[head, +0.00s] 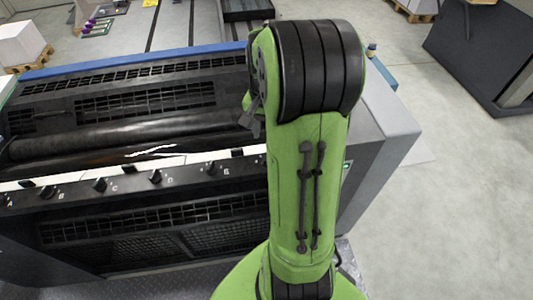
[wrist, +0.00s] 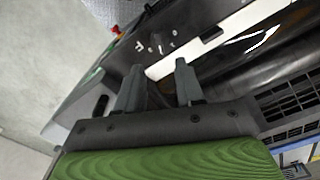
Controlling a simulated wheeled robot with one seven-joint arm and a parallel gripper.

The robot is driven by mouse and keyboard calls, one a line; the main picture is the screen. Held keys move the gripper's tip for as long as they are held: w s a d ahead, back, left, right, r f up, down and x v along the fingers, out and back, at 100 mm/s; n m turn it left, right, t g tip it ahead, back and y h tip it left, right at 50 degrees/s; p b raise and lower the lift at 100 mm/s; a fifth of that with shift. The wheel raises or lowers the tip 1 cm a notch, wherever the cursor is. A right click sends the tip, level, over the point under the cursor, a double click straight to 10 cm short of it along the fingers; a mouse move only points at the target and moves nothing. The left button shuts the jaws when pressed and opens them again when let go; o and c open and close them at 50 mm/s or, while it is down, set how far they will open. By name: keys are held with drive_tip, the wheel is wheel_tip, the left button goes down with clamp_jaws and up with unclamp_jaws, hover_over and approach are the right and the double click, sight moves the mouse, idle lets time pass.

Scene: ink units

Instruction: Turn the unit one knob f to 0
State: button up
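The front panel (head: 130,180) of the ink unit carries a row of dark knobs with white letters. Knob D (head: 155,176) and knob E (head: 212,168) show just left of my arm. Knob f is not clearly seen in the head view, where my green arm covers the right end of the row. In the wrist view, my gripper (wrist: 159,80) has its two grey fingers apart. Something dark lies between and beyond the fingers; I cannot tell whether it is the knob. My gripper is mostly hidden behind my arm in the head view.
A white strip (wrist: 160,68) and a dark glossy roller (wrist: 245,48) lie beyond the fingers. A small red part (wrist: 116,30) sits at the panel's far end. Black grilles (head: 145,101) cover the unit's top. Open floor (head: 450,200) lies to the right.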

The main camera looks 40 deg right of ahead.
wheel_tip(320, 180, down, 10)
drive_tip(key=shift+d+r+b, duration=0.1)
drive_tip(key=shift+r+b, duration=0.1)
drive_tip(key=shift+b, duration=0.4)
drive_tip(key=shift+c, duration=0.3)
clamp_jaws()
